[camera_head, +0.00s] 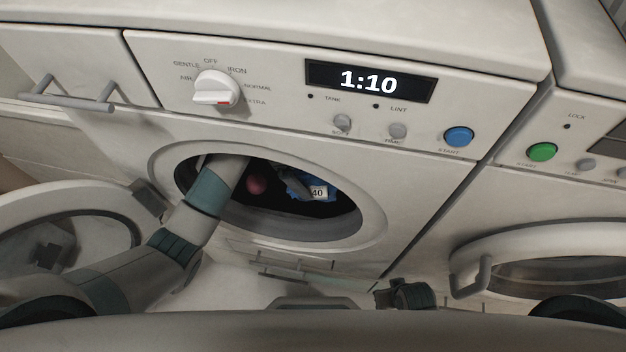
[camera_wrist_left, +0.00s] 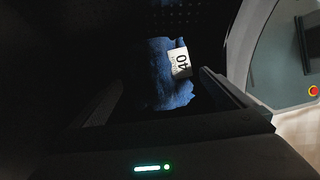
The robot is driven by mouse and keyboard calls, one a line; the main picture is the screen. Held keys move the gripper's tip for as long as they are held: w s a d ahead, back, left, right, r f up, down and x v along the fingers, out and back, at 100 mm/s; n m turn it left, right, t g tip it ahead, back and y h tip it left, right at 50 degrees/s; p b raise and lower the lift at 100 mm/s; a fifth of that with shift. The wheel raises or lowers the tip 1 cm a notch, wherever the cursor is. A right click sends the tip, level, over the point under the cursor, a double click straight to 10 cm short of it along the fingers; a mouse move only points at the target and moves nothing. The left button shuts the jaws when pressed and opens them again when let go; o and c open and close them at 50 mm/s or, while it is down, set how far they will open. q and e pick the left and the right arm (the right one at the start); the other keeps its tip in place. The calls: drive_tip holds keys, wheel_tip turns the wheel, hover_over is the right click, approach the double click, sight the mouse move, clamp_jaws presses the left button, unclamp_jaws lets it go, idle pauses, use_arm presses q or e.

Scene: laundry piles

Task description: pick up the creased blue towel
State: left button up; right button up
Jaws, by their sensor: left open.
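In the left wrist view the towel (camera_wrist_left: 160,90) lies between the spread fingers of my open left gripper (camera_wrist_left: 160,80). The tag (camera_wrist_left: 180,62) faces the camera, near the right finger. I cannot tell whether the fingers touch the cloth. A dark part, perhaps of my right arm, shows low in the head view; its fingers are unclear.
A dark pink round item (camera_head: 257,185) sits in the drum beside the towel.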

sight(320, 190)
use_arm(q)
drive_tip(key=x, duration=0.5)
drive_tip(key=shift+f, duration=0.1)
idle(0.3)
drive_tip(key=c, duration=1)
drive_tip(key=shift+r, duration=0.25)
drive_tip(key=shift+c, duration=0.2)
